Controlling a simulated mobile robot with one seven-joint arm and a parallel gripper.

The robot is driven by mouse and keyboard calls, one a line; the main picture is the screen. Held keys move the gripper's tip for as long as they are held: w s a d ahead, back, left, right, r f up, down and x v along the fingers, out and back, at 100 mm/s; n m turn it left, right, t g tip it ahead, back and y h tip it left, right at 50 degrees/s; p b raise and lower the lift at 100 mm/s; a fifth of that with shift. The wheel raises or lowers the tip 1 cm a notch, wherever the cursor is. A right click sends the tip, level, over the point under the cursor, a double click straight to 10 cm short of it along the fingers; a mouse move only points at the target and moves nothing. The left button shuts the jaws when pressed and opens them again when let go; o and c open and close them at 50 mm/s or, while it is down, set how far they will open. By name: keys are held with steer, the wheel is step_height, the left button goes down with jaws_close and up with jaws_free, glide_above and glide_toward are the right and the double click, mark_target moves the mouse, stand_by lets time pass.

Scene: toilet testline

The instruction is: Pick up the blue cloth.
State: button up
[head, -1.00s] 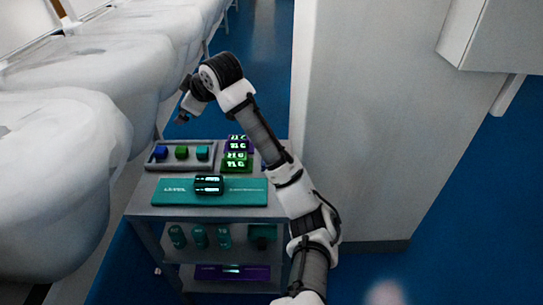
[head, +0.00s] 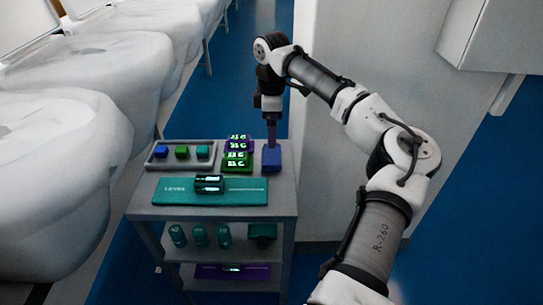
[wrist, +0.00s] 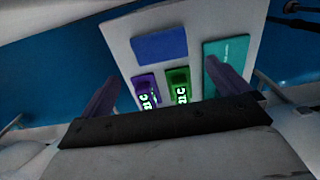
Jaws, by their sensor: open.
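The blue cloth (head: 271,161) is a small flat blue rectangle at the back right corner of the cart top in the head view. It also shows in the wrist view (wrist: 160,46), flat and fully visible beyond the fingertips. My gripper (head: 271,142) points straight down above the cloth, with its fingers overlapping the cloth's far edge in the head view. In the wrist view my gripper (wrist: 162,74) is open, with its two purple-looking fingers wide apart and nothing between them. I cannot tell how large the height gap to the cloth is.
Purple (head: 238,143) and green (head: 237,162) boxes stand just left of the cloth. A grey tray (head: 160,164) with small coloured blocks is further left. A teal mat (head: 175,193) with dark items lies in front. A pale wall panel (head: 330,190) rises on the right.

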mark_target(271, 154)
step_height(271, 154, down, 9)
steer(key=shift+a+f+p, duration=0.1)
steer(key=shift+p, duration=0.75)
steer(key=c, duration=0.7)
step_height(271, 154, up, 20)
steer(key=b, duration=0.2)
